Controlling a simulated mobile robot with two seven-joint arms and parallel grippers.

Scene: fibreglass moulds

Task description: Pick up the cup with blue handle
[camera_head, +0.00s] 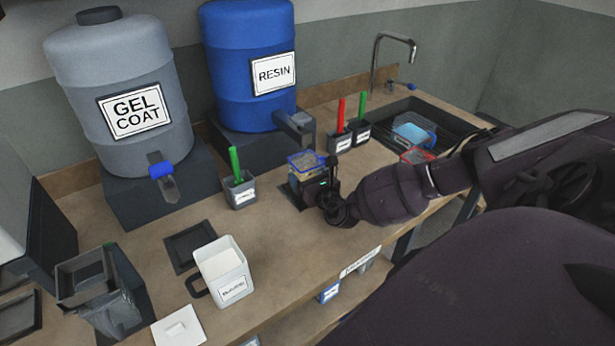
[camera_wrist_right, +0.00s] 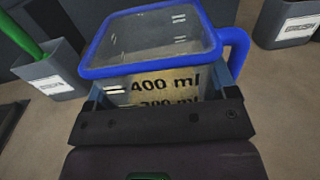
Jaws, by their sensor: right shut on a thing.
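The cup with the blue handle (camera_head: 306,162) is a clear measuring cup with a blue rim. It stands near the middle of the counter, in front of the blue resin drum. In the right wrist view the cup (camera_wrist_right: 150,45) shows its blue rim, its handle at the right and the markings 400 ml and 300 ml. My right gripper (camera_head: 318,182) is shut on the cup's body from the front; its jaws also show in the right wrist view (camera_wrist_right: 160,97). I cannot tell whether the cup touches the surface below. My left gripper is not in view.
The resin drum (camera_head: 248,70) and its tap (camera_head: 297,127) are just behind the cup. A grey holder (camera_head: 240,192) with a green stick stands left; two more holders (camera_head: 342,142) stand right. A white container (camera_head: 222,268) is at front left. A sink (camera_head: 440,120) is at the right.

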